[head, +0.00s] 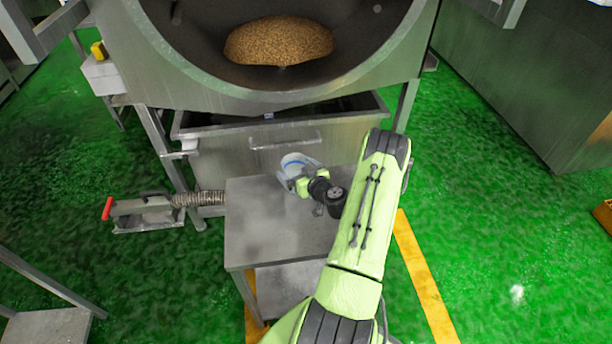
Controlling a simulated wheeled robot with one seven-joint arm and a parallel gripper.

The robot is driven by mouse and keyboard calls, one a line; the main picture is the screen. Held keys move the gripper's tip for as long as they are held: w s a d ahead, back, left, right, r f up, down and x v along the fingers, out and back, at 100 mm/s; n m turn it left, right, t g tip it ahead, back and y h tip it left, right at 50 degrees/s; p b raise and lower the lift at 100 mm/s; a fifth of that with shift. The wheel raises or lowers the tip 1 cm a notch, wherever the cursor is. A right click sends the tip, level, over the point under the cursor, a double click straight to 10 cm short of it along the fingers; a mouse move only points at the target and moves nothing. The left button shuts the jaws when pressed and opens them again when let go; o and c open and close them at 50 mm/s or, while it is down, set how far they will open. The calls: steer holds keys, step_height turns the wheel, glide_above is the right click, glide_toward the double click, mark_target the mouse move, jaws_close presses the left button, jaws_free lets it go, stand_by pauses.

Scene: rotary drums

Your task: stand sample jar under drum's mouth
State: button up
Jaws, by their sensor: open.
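The drum (180,75) fills the top of the head view, its wide round mouth facing me with a heap of brown grain (278,41) inside. A pale, clear jar with a blue band (297,162) is at the far edge of the small steel table (255,225), below the drum's mouth. My gripper (293,179) is open at the jar, partly in front of it. The wrist hides part of the jar, and I cannot tell whether the fingers touch it or whether its base rests on the table.
A steel bin (225,150) with a handle stands under the drum, just behind the table. A spring-like hose (200,198) runs left to a metal scoop-like part with a red handle (108,208). Green floor with a yellow stripe (425,280) is clear at right.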

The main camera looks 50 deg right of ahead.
steer(key=v, duration=1.1)
steer(key=w+a+r+n+g+y, duration=0.3)
steer(key=a+r+n+y, duration=0.15)
steer(key=a, duration=0.75)
steer(key=w+a+r+n+g+y, duration=0.35)
steer(key=a+r+y, duration=0.2)
steer(key=a, duration=0.55)
steer(key=s+a+r+m+g+h, duration=0.1)
steer(key=s+a+r+m+h, duration=0.1)
steer(key=s+r, duration=0.4)
steer(key=s+a+r+m+g+h, duration=0.1)
steer(key=s+a+r, duration=0.5)
steer(key=s, duration=0.6)
steer(key=r+m+h, duration=0.1)
steer(key=h, duration=0.1)
steer(key=shift+s+m+h, duration=0.15)
steer(key=shift+m+h, duration=0.15)
steer(key=shift+h, duration=0.1)
